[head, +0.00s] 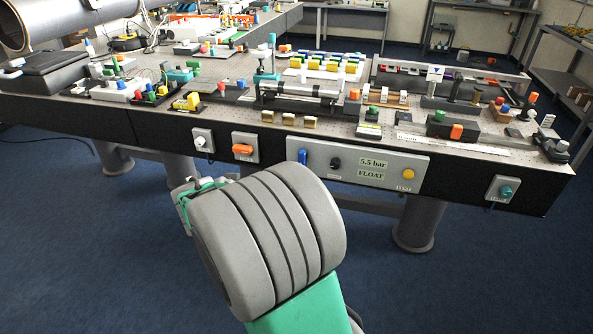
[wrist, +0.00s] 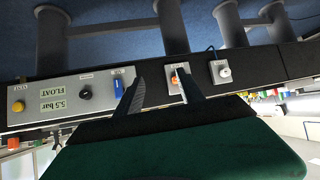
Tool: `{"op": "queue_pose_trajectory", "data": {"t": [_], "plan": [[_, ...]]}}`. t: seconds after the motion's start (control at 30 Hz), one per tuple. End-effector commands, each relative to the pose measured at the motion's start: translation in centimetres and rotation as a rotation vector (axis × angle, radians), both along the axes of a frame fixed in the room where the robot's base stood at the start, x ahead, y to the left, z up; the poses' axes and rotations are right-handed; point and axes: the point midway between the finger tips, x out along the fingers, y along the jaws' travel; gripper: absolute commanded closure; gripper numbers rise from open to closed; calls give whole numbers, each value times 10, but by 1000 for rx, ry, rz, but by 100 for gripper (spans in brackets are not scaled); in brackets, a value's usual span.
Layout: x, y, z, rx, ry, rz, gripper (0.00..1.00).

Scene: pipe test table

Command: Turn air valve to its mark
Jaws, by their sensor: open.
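A grey control panel (head: 340,180) on the table's front face carries a blue handle (head: 303,157), upright in the head view. Its label is too small to read, so I cannot tell for sure that it is the air valve. The handle also shows in the wrist view (wrist: 118,88), just left of the left finger. An orange handle (head: 242,149) lies level on a small separate plate; in the wrist view it (wrist: 176,77) shows beside the right fingertip. My gripper (wrist: 160,79) is open with nothing between its fingers. My arm hides it in the head view.
A white knob (head: 201,141) and a teal knob (head: 506,191) sit on separate plates. The tabletop is crowded; floor in front is clear.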

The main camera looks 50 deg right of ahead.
Motion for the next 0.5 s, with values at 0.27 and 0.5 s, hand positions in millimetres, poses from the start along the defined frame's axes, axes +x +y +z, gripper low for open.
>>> {"op": "queue_pose_trajectory", "data": {"t": [0.27, 0.5], "plan": [[-36, -176, -53, -495, -287, -234, 55], [-32, -202, -47, -554, -317, -219, 55]]}}
